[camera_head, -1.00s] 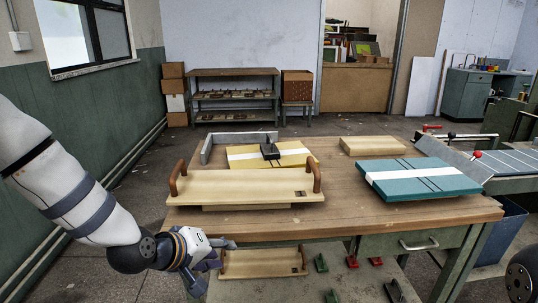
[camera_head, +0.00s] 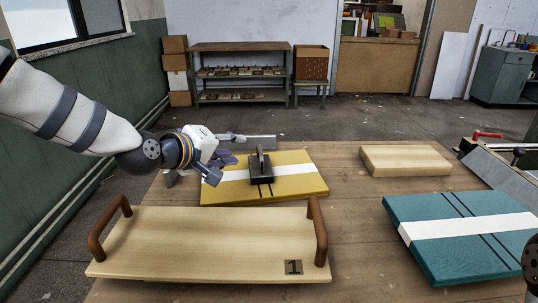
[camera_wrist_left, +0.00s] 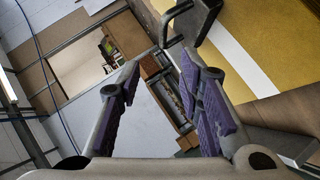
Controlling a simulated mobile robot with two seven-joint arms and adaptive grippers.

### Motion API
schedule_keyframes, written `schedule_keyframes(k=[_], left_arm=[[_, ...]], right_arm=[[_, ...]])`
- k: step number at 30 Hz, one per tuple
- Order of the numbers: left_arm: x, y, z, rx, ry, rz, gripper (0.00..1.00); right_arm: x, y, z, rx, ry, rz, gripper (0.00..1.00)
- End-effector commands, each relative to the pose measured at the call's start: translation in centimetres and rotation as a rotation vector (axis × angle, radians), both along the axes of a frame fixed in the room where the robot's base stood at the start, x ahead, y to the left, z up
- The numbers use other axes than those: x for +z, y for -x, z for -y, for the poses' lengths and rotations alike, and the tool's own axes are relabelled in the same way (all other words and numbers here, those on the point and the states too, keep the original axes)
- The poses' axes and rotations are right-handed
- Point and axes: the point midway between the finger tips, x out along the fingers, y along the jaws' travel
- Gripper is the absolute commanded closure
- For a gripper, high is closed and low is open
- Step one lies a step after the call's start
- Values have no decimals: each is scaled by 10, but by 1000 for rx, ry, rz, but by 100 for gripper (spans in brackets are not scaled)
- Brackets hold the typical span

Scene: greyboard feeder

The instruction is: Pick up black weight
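The black weight (camera_head: 261,167) with an upright handle stands on the yellow board with a white stripe (camera_head: 303,184) on the table. In the left wrist view the weight (camera_wrist_left: 207,17) shows at the top, beyond the fingertips, with its handle toward the left. My left gripper (camera_head: 224,156) is open and empty, just left of the weight and apart from it. Its purple-padded fingers (camera_wrist_left: 158,88) stand apart in the left wrist view. My right gripper is not seen; only a small dark part of an arm shows at the right edge of the head view.
A wooden tray with two brown handles (camera_head: 200,250) lies at the front of the table (camera_head: 360,260). A teal board (camera_head: 450,258) lies at the right, and a pale wooden block (camera_head: 405,161) behind it.

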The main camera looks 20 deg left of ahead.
Motion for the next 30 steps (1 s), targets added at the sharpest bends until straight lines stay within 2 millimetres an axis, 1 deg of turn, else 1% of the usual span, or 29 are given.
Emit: schedule_keyframes(k=[1,4,6,11,15,18,21,26,27,28,29,30], left_arm=[[-10,-8,2,-2,-3,-8,67],[-25,-28,9,-1,-4,-13,67],[-30,-41,13,-1,-2,-11,67],[-35,-59,19,-1,-1,-7,67],[-52,-80,27,-2,-3,-9,67],[-57,-94,31,0,-1,-8,67],[-56,-100,33,-1,0,-5,67],[-53,-100,33,0,1,-2,67],[-53,-100,33,0,1,-2,71],[-53,-100,33,0,1,-2,78],[-53,-100,33,0,1,-2,85],[-53,-100,33,0,1,-2,94]], right_arm=[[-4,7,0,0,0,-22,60],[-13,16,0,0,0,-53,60],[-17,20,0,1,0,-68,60],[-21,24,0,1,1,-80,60],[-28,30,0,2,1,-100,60],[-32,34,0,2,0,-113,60],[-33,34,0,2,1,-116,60],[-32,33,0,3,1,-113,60],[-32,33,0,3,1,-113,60],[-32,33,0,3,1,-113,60],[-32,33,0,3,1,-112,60],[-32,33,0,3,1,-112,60]])
